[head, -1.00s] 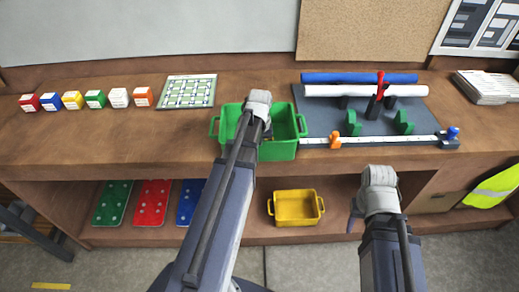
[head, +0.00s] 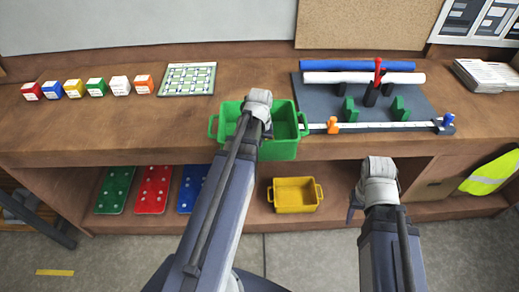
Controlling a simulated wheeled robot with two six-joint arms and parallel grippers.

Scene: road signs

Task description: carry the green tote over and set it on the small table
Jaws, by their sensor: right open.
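The green tote (head: 285,146) is an open box with side handles, at the front edge of the long wooden bench, in the middle of the head view. My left gripper (head: 248,127) is at the tote. Its wrist covers the jaws and part of the tote, but the tote keeps its place under this gripper while the bench shifts, so it is held. My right gripper (head: 356,206) is open and empty in front of the bench, right of the tote; its wrist hides most of it. I cannot make out a small table in this view.
Coloured blocks (head: 97,87) and a grid card (head: 187,79) are left. A yellow bin (head: 294,196) and coloured plates (head: 153,190) sit on the lower shelf. Floor is clear in front.

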